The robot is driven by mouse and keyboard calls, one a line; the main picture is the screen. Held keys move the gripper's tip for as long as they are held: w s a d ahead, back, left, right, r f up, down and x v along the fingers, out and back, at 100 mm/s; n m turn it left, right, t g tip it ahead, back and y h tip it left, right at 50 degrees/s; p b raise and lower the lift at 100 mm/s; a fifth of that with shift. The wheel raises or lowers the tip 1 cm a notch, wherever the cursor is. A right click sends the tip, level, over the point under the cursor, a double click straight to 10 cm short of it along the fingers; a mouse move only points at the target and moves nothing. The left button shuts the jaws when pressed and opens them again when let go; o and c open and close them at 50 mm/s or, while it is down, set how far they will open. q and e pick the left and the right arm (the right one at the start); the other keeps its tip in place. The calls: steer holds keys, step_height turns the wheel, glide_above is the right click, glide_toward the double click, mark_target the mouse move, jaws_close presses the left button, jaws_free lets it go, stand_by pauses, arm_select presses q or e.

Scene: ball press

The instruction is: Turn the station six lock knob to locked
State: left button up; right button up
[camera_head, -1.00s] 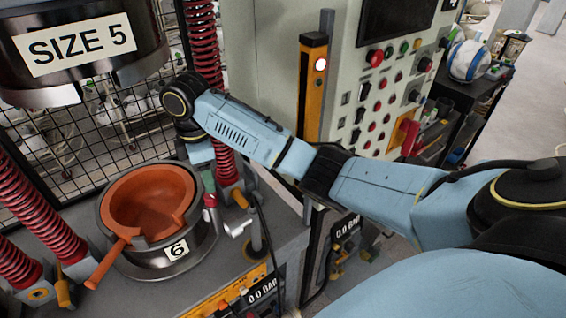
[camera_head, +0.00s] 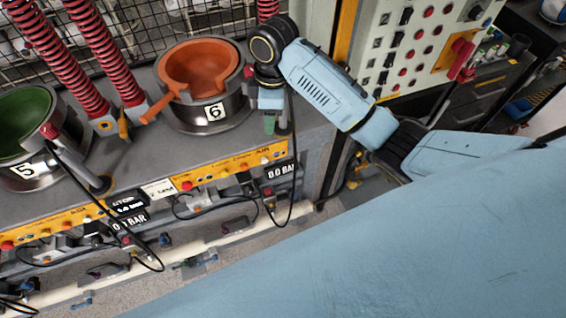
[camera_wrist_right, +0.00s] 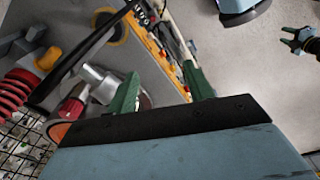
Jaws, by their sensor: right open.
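The station 6 pot (camera_head: 214,113) has an orange inside and a "6" label. Below it, the orange control strip (camera_head: 225,166) carries several small red controls. I cannot tell which control is the lock knob. My right gripper (camera_head: 271,122) points down at the strip's right end, beside the pot, with its green fingertips partly hidden. In the right wrist view my right gripper (camera_wrist_right: 162,90) is open with nothing between its fingers, and the orange strip (camera_wrist_right: 150,40) lies beyond them. What looks like my left gripper (camera_wrist_right: 291,40) is small at upper right, its fingers apart.
The green station 5 pot (camera_head: 25,125) stands at left. A black cable (camera_head: 291,205) hangs below the pressure display (camera_head: 281,172).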

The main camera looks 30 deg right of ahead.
steer(key=s+a+f+m+t+y, duration=0.1)
steer(key=s+a+f+m, duration=0.1)
steer(key=s+f, duration=0.4)
steer(key=shift+s+f+m, duration=0.15)
steer(key=shift+s+m, duration=0.65)
steer(key=shift+s, duration=1)
